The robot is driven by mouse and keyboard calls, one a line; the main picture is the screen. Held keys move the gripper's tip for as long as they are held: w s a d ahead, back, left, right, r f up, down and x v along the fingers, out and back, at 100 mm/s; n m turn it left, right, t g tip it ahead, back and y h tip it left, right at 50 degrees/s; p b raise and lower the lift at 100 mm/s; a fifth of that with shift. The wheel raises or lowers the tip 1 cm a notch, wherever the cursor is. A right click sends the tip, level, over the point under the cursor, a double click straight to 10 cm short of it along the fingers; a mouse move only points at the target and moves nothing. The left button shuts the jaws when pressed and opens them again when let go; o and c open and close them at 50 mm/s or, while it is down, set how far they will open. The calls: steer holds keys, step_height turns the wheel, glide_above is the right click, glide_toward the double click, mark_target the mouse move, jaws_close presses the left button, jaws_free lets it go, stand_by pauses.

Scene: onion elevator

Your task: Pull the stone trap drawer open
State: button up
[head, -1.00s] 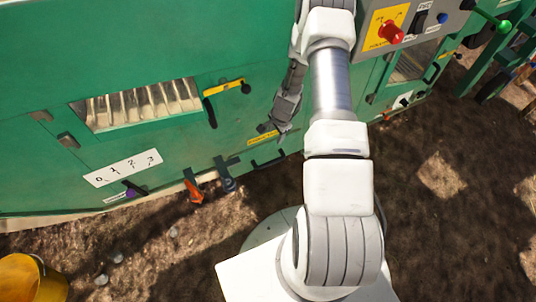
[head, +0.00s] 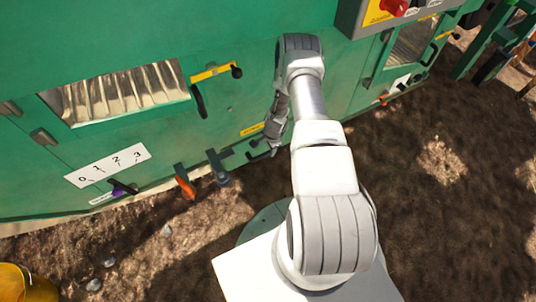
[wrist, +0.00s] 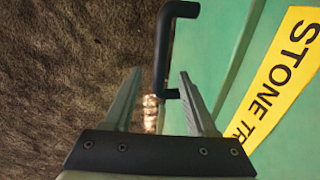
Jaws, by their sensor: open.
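The stone trap drawer is at the foot of the green machine; its yellow label (wrist: 283,75), reading "STONE TR…", shows in the wrist view at the right. The drawer's black bar handle (wrist: 163,50) stands out from the green front (wrist: 222,60). My gripper (wrist: 160,85) is open, and the handle's near end lies between the lines of its two fingers, slightly beyond or at the fingertips; I cannot tell the exact depth. In the head view my gripper (head: 272,150) is low beside the machine, close to the handle (head: 256,154) and below the yellow label (head: 254,128).
An orange lever (head: 185,187) and a grey-blue lever (head: 220,178) stick out left of my gripper. A control box with a red knob (head: 396,6) is at upper right. A yellow bucket (head: 22,285) stands at lower left. Bare soil on the right is open.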

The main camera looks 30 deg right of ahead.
mark_target(268, 152)
steer(key=f, duration=0.2)
steer(key=w+f+b, duration=0.1)
steer(key=f, duration=0.1)
steer(key=shift+f, duration=0.4)
jaws_close()
stand_by(1.1)
